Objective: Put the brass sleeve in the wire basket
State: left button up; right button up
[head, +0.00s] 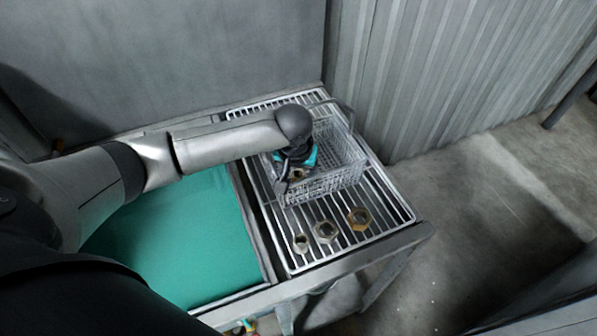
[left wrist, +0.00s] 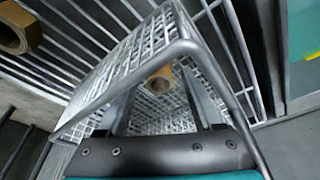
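The wire basket (head: 340,178) stands on the slatted rack, its handle raised; its mesh wall and rim also fill the middle of the left wrist view (left wrist: 150,42). The brass sleeve (left wrist: 160,80) shows in the left wrist view inside the basket, between and beyond my fingertips. A bit of brass (head: 297,174) shows beneath the gripper in the head view. My left gripper (head: 291,180) reaches down into the basket's near left part. Its fingers (left wrist: 158,92) look spread, with gaps on both sides of the sleeve. My right gripper is not in view.
Three metal fittings stand on the rack in front of the basket: a small one (head: 301,243), a grey hex one (head: 326,231) and a brass hex one (head: 359,218). A green surface (head: 175,240) lies left of the rack. A corrugated wall (head: 450,70) rises behind.

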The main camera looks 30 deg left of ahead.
pick_arm(q)
jog(key=p+v, duration=0.3)
jog(key=v, duration=0.9)
jog(key=shift+r, duration=0.15)
